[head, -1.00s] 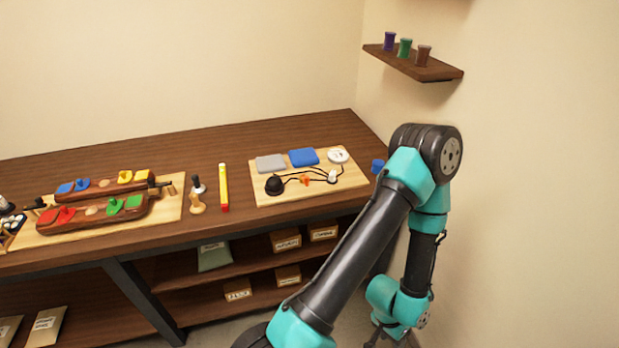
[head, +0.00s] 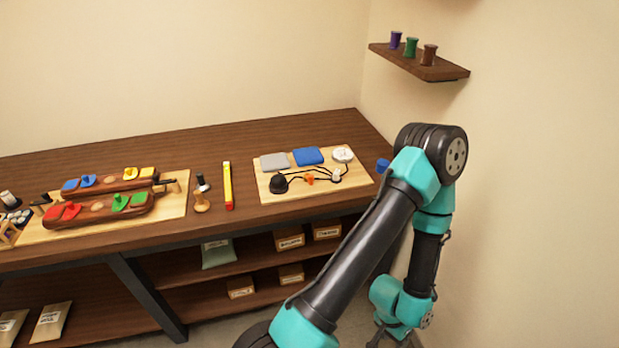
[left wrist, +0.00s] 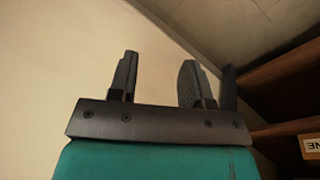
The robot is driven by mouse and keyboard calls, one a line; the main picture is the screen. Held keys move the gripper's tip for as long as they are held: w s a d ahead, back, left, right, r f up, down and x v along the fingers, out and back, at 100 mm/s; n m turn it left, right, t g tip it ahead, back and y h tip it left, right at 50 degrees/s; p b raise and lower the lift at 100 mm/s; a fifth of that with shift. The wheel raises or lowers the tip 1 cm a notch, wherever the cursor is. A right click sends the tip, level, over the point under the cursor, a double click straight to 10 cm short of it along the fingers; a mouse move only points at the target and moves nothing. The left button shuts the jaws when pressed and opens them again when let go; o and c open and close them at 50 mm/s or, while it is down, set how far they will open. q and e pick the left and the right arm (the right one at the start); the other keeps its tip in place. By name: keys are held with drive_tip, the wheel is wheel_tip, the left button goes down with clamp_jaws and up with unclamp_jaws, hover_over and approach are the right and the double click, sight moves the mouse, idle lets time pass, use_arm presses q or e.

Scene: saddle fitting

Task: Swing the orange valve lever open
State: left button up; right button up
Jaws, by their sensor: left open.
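The orange valve lever (head: 309,180) is a small orange piece on a pale wooden board (head: 318,192) at the right end of the bench. Thin black lines on the board run beside it, between a black dome (head: 278,184) and a small white part (head: 337,175). The lever is too small to tell its angle well. My left gripper (left wrist: 159,62) shows in the left wrist view, open with its fingers apart and nothing between them. The lever does not show in that view. One of my teal and black arms stands in front of the board's right side in the head view.
The board also carries a grey block (head: 274,162), a blue block (head: 308,156) and a white round part (head: 342,155). A yellow-red stick (head: 227,186) lies to its left. A wall shelf (head: 425,66) holds three spools. The right wall is close to my arm.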

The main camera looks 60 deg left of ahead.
use_arm(q)
drive_tip(key=shift+o, duration=0.2)
drive_tip(key=w+a+r+n, duration=0.1)
drive_tip(key=w+a+r, duration=0.35)
drive_tip(key=a, duration=0.45)
drive_tip(key=w+a+r+y, duration=0.1)
drive_tip(key=w+a+r, duration=0.35)
drive_tip(key=a, duration=0.45)
drive_tip(key=w+a+r+n, duration=0.1)
drive_tip(key=w+a+r, duration=0.3)
drive_tip(key=a, duration=0.5)
wheel_tip(320, 180, up, 28)
drive_tip(key=n+y, duration=0.3)
hover_over(311, 176)
drive_tip(key=shift+a+f+g, duration=0.1)
drive_tip(key=shift+f+g, duration=0.1)
drive_tip(key=shift+g, duration=0.2)
drive_tip(key=shift+f, duration=0.1)
wheel_tip(311, 176, down, 17)
drive_tip(key=shift+f, duration=0.15)
